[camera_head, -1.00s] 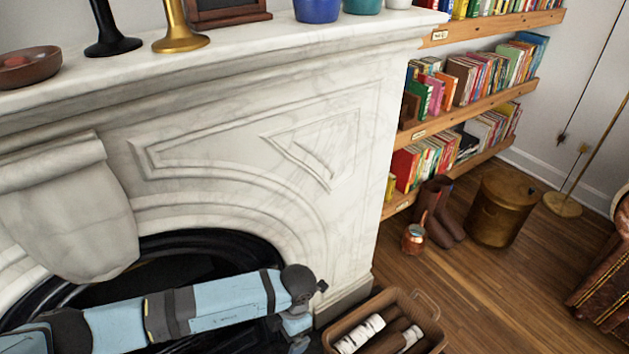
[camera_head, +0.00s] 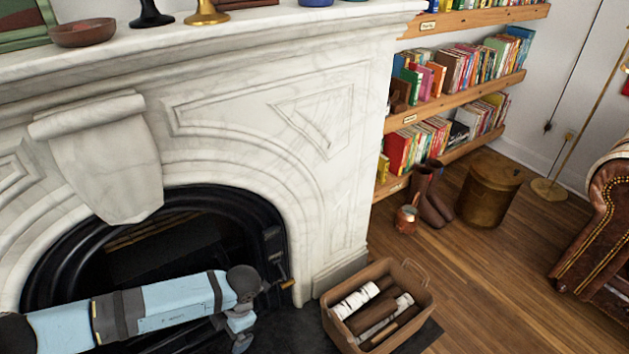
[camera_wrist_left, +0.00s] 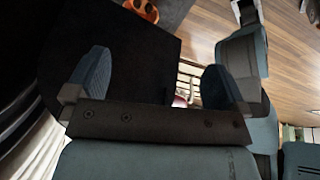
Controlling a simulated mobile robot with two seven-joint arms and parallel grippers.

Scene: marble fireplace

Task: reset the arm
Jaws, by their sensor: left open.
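My left arm comes in from the left in the head view, in front of the black fireplace opening (camera_head: 190,245). My left gripper (camera_head: 241,340) hangs below the wrist near the bottom edge, in front of the hearth. In the left wrist view its two blue fingers stand wide apart, and the gripper (camera_wrist_left: 153,80) is open with nothing between the fingers. A dark surface fills much of the view beyond them.
A wooden crate of logs (camera_head: 420,313) stands right of my left gripper. The marble mantel (camera_head: 290,40) holds a bowl (camera_head: 83,36) and candlesticks. A copper pot (camera_head: 405,220), boots (camera_head: 430,200) and a bin (camera_head: 489,190) stand near the bookshelves. Wood floor at right is mostly clear.

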